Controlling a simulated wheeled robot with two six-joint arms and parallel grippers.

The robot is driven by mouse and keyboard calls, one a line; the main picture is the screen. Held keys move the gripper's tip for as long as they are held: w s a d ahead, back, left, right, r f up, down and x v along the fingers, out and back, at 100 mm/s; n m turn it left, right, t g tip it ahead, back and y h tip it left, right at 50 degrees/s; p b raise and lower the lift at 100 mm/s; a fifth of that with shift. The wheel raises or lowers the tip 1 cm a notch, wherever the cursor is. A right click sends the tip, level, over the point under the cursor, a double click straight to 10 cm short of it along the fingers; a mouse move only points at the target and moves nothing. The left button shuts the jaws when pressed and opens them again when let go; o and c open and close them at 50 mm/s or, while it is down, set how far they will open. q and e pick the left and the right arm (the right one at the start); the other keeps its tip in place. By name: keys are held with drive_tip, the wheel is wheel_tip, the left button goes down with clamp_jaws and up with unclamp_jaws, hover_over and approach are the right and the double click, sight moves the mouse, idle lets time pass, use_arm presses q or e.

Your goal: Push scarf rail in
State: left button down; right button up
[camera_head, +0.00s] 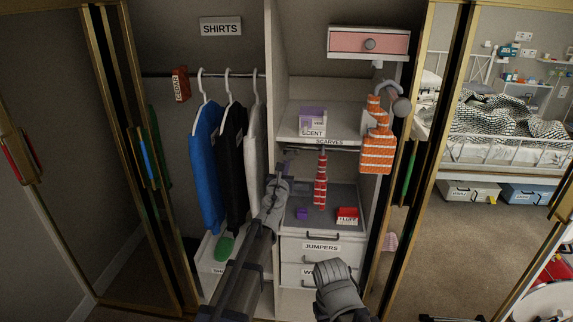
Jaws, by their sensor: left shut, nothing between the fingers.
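A dark scarf rail (338,151) runs under the shelf edge labelled SCARVES. A red scarf with pale stripes (321,182) hangs below it. An orange patterned scarf (376,152) hangs further right and nearer to me, below a grey rod with a rounded end (401,106). My left gripper (287,160) is shut and empty at the left end of the scarf rail; I cannot tell if it touches the rail. My right arm shows at the bottom middle, in front of the drawers (339,287); its fingers are not clear.
Blue, black and white shirts (232,150) hang to the left. A purple SCENT box (312,121) stands on the shelf. A grey tray (330,222) below holds a red FLUFF box (347,215). A pink-fronted drawer (369,42) juts out above. A mirrored door (500,150) stands right.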

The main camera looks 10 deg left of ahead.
use_arm(q)
drive_tip(key=s+a+f+n+g+y+p, duration=0.1)
drive_tip(key=s+a+f+n+g+y, duration=0.1)
drive_tip(key=s+n, duration=0.5)
drive_tip(key=s+a+f+n+g+y+p, duration=0.2)
drive_tip(key=s+n+y, duration=0.1)
drive_tip(key=s+n, duration=0.35)
drive_tip(key=s+a+f+n+g+y+p, duration=0.1)
drive_tip(key=s+a+f+n+g+y, duration=0.15)
drive_tip(key=s+n, duration=0.45)
drive_tip(key=s+d+f+n+g+h+p, duration=0.1)
drive_tip(key=s+d+f+n+g, duration=0.2)
drive_tip(key=s, duration=0.4)
drive_tip(key=s+d+f+n+g+h+p, duration=0.1)
drive_tip(key=s+d+f+n+g+h, duration=0.1)
drive_tip(key=s+d+n+g, duration=0.2)
drive_tip(key=s+d+f+n+g+h+p, duration=0.1)
drive_tip(key=s+d+f+n+g+h, duration=0.1)
drive_tip(key=s, duration=0.9)
drive_tip(key=d+f+n+g, duration=0.1)
drive_tip(key=d+n+g, duration=0.1)
drive_tip(key=n, duration=0.1)
drive_tip(key=shift+d+f+g, duration=0.15)
drive_tip(key=shift+f+g, duration=0.15)
drive_tip(key=shift+g, duration=0.05)
